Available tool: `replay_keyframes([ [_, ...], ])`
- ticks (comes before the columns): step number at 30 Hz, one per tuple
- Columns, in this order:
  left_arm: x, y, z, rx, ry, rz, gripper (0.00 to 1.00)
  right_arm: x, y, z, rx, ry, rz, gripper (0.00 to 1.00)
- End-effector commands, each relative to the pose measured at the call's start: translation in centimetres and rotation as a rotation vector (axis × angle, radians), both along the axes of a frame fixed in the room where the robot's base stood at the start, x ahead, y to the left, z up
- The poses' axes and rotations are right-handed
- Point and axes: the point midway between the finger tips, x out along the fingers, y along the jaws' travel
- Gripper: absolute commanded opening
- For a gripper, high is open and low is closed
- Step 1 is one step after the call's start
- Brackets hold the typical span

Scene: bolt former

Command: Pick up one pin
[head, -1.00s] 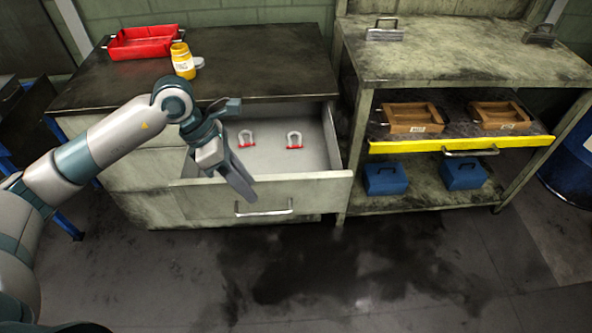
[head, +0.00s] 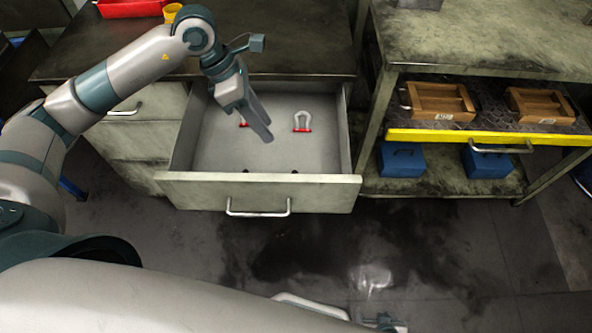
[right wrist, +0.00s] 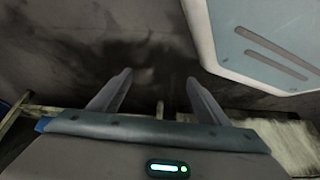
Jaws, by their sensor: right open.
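Two silver U-shaped shackles with red pins lie on the floor of the open drawer (head: 260,192) in the head view. The right shackle (head: 302,121) is in plain view, with its red pin (head: 302,130) across its open end. The other shackle's red pin (head: 243,125) is mostly hidden behind my left gripper (head: 266,134). That gripper points down over the drawer; its finger gap cannot be made out. My right gripper (right wrist: 158,85) is open and empty in the right wrist view, above dark floor. Part of it shows at the bottom edge of the head view (head: 387,324).
Two wooden trays (head: 438,102) (head: 540,106) sit on a yellow-edged shelf (head: 450,137) at right. Blue boxes (head: 402,160) stand below. A red tray (head: 130,8) and a yellow container (head: 171,12) are on the cabinet top. The drawer's right half is mostly clear.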

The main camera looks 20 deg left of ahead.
Motion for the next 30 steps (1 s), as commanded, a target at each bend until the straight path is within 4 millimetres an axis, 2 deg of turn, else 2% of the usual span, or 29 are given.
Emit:
replay_keyframes([
  [7,0.0,-0.2,-0.3,0.000,0.001,0.000,0.36,0.0,0.1,0.1,0.001,-0.003,0.000,0.70],
  [11,0.0,-0.7,-1.3,-0.001,0.002,-0.001,0.36,0.2,0.2,0.3,0.005,-0.016,0.002,0.70],
  [24,0.2,-3.7,-8.1,-0.002,0.004,0.000,0.36,1.3,1.8,1.7,0.035,-0.116,0.015,0.70],
  [30,0.3,-4.7,-10.5,-0.001,0.002,-0.001,0.36,1.7,2.2,2.1,0.046,-0.150,0.018,0.70],
])
